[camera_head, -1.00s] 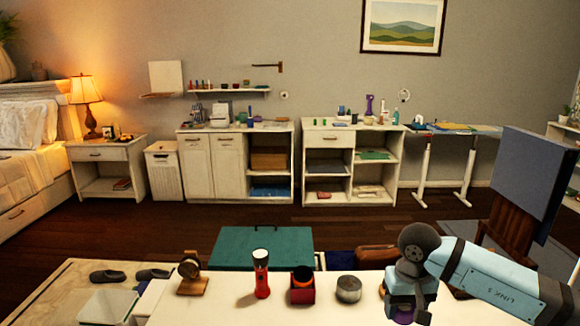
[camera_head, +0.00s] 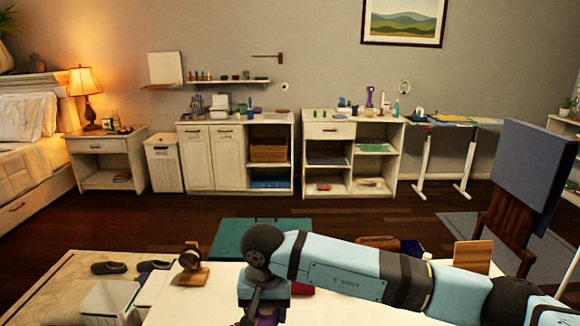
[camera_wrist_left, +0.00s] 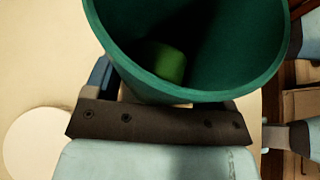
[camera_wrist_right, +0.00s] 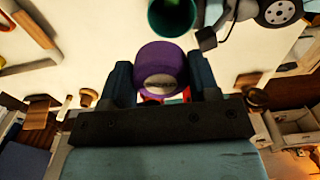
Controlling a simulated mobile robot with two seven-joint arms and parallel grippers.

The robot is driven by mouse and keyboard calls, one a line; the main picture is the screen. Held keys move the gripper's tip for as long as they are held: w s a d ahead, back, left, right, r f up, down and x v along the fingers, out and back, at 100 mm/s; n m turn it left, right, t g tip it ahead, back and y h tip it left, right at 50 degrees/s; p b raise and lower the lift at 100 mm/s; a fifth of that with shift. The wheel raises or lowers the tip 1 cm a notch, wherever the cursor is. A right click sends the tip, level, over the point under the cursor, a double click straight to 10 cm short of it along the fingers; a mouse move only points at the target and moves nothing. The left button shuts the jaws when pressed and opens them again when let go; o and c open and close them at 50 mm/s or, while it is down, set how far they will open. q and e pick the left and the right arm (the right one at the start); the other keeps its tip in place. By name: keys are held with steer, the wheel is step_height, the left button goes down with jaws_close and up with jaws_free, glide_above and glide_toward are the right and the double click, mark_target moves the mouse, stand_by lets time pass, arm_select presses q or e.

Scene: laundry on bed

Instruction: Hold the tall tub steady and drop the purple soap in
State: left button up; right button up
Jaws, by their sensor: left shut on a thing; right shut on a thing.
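The tall tub (camera_wrist_left: 245,90) is dark green and round, with its open mouth towards the left wrist camera. My left gripper (camera_wrist_left: 165,98) is shut on its near side; the fingers are mostly hidden by the tub. A brighter green thing (camera_wrist_left: 166,64) lies inside. The purple soap (camera_wrist_right: 161,62) is a rounded piece between the fingers of my right gripper (camera_wrist_right: 160,80), which is shut on it. The tub also shows at the top of the right wrist view (camera_wrist_right: 178,22), beyond the soap and apart from it. In the head view my right gripper (camera_head: 262,298) is low over the table.
A pale table (camera_head: 200,305) lies under the grippers. A small wooden stand with a round dark top (camera_head: 191,262) is left of my right gripper. A white bin (camera_head: 108,302) stands further left. My right arm crosses the table's right side and hides things behind it.

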steer(key=shift+f, duration=2.7)
steer(key=o, duration=1)
steer(key=shift+r, duration=0.1)
step_height(320, 180, up, 12)
steer(key=shift+d+f, duration=0.1)
